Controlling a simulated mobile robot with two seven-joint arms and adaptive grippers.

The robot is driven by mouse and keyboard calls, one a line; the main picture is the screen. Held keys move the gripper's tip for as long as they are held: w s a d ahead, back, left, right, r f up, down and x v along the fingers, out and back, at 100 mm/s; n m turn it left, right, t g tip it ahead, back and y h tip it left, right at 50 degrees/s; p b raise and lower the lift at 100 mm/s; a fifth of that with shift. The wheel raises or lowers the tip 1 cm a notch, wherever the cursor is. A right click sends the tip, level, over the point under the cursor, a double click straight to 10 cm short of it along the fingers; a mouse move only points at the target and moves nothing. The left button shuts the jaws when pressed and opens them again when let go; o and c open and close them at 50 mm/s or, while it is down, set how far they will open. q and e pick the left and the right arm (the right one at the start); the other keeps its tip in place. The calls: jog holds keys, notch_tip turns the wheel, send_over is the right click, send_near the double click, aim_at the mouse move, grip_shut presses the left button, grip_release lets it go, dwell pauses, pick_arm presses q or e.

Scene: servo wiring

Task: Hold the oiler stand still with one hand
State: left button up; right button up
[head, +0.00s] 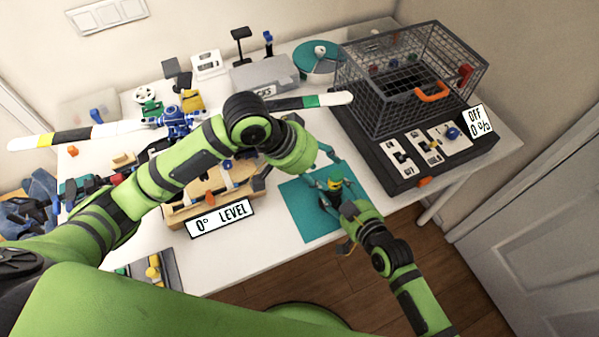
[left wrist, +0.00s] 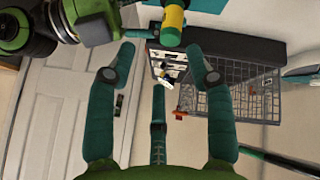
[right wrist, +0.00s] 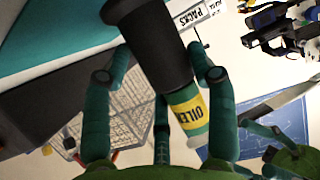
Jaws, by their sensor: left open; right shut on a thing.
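The oiler (head: 335,184), green with a yellow band, sits in its dark stand (head: 325,200) on the teal mat (head: 298,208). In the right wrist view the oiler (right wrist: 186,108) shows its yellow label, and the black round stand (right wrist: 150,42) lies between my fingertips. My right gripper (head: 340,204) is shut on the stand. My left gripper (head: 327,166) is open and empty, just behind the oiler. In the left wrist view the oiler (left wrist: 173,18) shows beyond the open fingertips, at the top. The arms partly hide the stand in the head view.
A wire cage (head: 410,80) on a black base with switches stands at the back right. A teal round tray (head: 317,65) stands behind. The mat's front is near the table edge.

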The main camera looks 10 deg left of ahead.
aim_at(331, 182)
pick_arm(q)
jog(key=s+a+m+t+h, duration=0.1)
jog(key=s+a+m+t, duration=0.1)
jog(key=s+a+m, duration=0.3)
jog(key=shift+m, duration=0.7)
jog(key=x, duration=0.4)
jog(key=w+r+x, duration=0.1)
jog(key=x, duration=0.8)
jog(key=shift+w+d+r, duration=0.15)
jog(key=shift+w+d, duration=0.3)
jog(key=shift+w, duration=0.05)
grip_shut()
